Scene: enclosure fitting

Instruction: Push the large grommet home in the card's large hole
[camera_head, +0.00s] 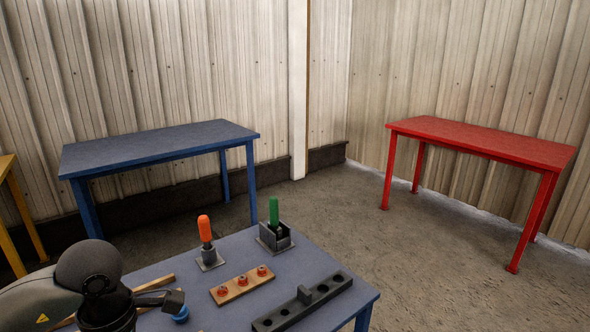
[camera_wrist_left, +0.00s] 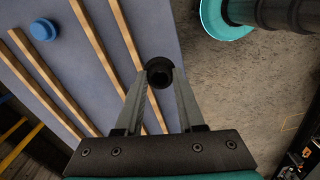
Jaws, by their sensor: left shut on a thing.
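My left gripper (camera_wrist_left: 160,66) is shut on a small black round piece (camera_wrist_left: 159,79) with a dark hollow, which looks like the large grommet. In the wrist view it is between the fingertips, near the table's edge. In the head view the left gripper (camera_head: 172,299) is at the table's near left, and the held piece cannot be made out there. I cannot pick out a card or its large hole in either view. A dark bar (camera_head: 290,309) with several round holes and a raised block lies at the table's front right. My right gripper is not in view.
The blue-grey table (camera_head: 235,248) holds a blue round piece (camera_head: 181,314), wooden strips (camera_wrist_left: 88,65), a wooden block (camera_head: 242,285) with orange pieces, an orange-handled tool (camera_head: 205,229) and a green-handled tool (camera_head: 274,212) in stands. A blue table (camera_head: 160,146) and red table (camera_head: 480,138) stand behind.

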